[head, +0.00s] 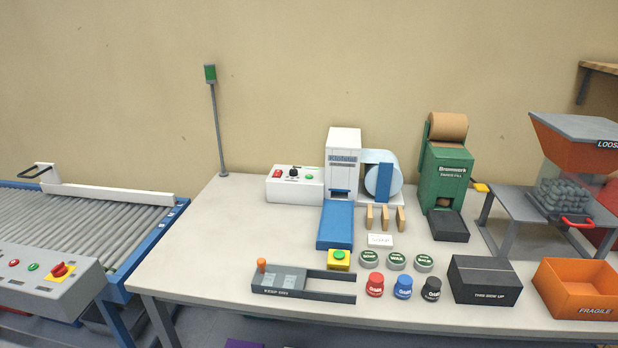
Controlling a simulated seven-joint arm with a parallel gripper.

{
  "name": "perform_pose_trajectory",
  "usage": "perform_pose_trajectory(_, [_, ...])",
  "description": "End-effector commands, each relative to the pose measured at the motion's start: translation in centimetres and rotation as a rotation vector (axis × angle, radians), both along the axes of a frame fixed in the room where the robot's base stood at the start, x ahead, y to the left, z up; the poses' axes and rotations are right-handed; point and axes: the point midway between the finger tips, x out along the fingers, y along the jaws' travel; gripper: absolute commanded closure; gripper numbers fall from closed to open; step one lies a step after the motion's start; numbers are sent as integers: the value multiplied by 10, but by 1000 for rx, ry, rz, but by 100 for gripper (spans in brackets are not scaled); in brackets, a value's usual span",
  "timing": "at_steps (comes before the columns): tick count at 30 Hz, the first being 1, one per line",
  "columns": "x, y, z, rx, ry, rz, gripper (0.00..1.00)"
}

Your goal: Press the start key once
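Several green buttons are in view, and I cannot read a start label on any of them. One green button (339,254) sits on top of a small yellow box (340,264) near the table's middle. Another green button (309,177) is on the white control box (282,190), beside a black knob (293,172) and a red switch (277,173). A third green button (33,267) is on the grey conveyor panel (45,291), between a red button and a red knob on a yellow plate. My gripper is not in view.
A white machine (343,160) with a blue chute (335,226) and a green paper dispenser (444,175) stand at the back. Tins, coloured jars, a black box (484,281) and an orange bin (577,290) line the front. The table's left part (215,225) is clear.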

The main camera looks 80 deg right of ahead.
Motion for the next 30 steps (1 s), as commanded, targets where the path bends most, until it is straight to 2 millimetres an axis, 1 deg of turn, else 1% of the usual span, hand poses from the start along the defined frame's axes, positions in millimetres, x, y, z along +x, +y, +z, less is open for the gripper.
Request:
perform_pose_trajectory(2, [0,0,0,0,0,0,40])
perform_pose_trajectory(18, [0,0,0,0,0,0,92])
perform_pose_trajectory(21, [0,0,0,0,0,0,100])
perform_pose_trajectory(30, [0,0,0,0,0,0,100])
